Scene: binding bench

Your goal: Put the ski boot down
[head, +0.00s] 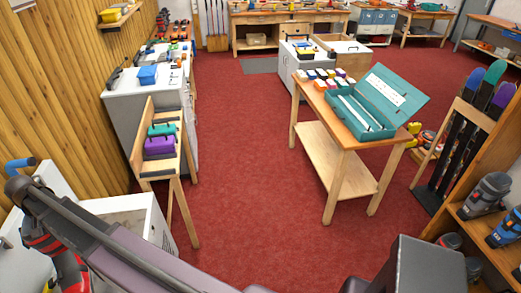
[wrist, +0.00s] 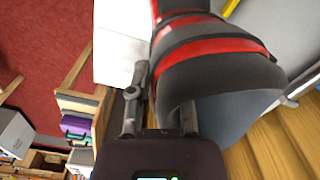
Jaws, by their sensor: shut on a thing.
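The ski boot (wrist: 212,72) is dark grey with red bands and fills the upper middle and right of the wrist view. My gripper (wrist: 162,110) is shut on it; one finger shows along its left side and a shorter one at its lower edge. The boot's ends run out of view or are hidden. In the head view my arm crosses the bottom to the lower left.
A white open-topped box (head: 130,222) stands at the lower left, near the wood-panelled wall (head: 60,90). A wooden rack (head: 140,145) with teal and purple blocks stands just beyond. Red floor lies clear in the middle.

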